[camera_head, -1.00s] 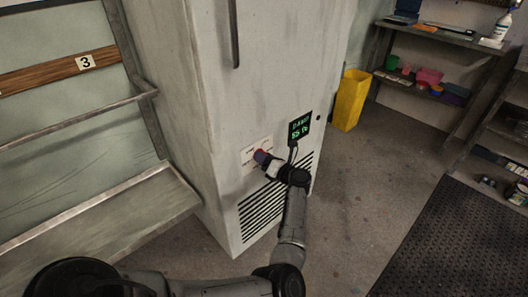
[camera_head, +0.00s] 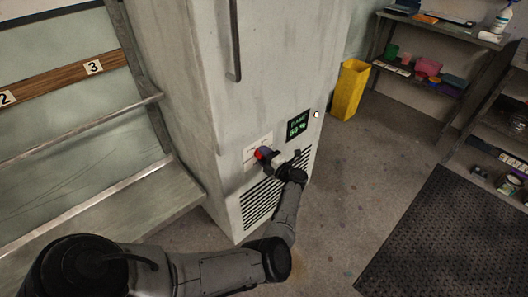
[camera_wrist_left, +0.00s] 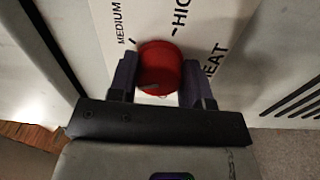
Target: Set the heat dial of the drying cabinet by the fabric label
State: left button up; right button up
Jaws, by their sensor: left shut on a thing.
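The drying cabinet (camera_head: 185,65) is a tall pale grey box. Its red round heat dial (camera_head: 262,153) sits low on the front, on a white plate (camera_head: 256,143). My left gripper (camera_head: 269,157) is shut on the dial. In the left wrist view, the purple-grey fingers of the left gripper (camera_wrist_left: 160,84) flank the red dial (camera_wrist_left: 160,65). The words MEDIUM, part of HIGH and part of HEAT show on the plate (camera_wrist_left: 190,18) around it. A small pale mark shows on the dial's lower part; its setting is unclear. No fabric label is recognisable. My right gripper is out of view.
A dark display (camera_head: 297,125) with green text is right of the dial, with a small bright light (camera_head: 317,114) beside it. Vents (camera_head: 262,200) lie below. A yellow bin (camera_head: 350,90), cluttered shelving (camera_head: 425,75) and a black mat (camera_head: 450,240) are to the right.

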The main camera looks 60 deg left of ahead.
pick_arm(q)
jog(key=m+p, duration=0.1)
jog(key=m, duration=0.2)
jog(key=m+p, duration=0.2)
jog(key=m, duration=0.1)
jog(key=shift+r+m, duration=0.2)
jog(key=shift+m, duration=0.1)
jog(key=m+p, duration=0.2)
jog(key=m, duration=0.2)
jog(key=shift+f+m+t, duration=0.15)
jog(key=shift+m+t, duration=0.15)
jog(key=shift+m, duration=0.1)
jog(key=o, duration=0.9)
jog(key=shift+f, duration=0.1)
jog(key=w+d+p, duration=0.1)
jog(key=w+d, duration=0.1)
jog(key=d, duration=1.1)
jog(key=shift+w+d+p, duration=0.15)
jog(key=shift+d+p, duration=0.15)
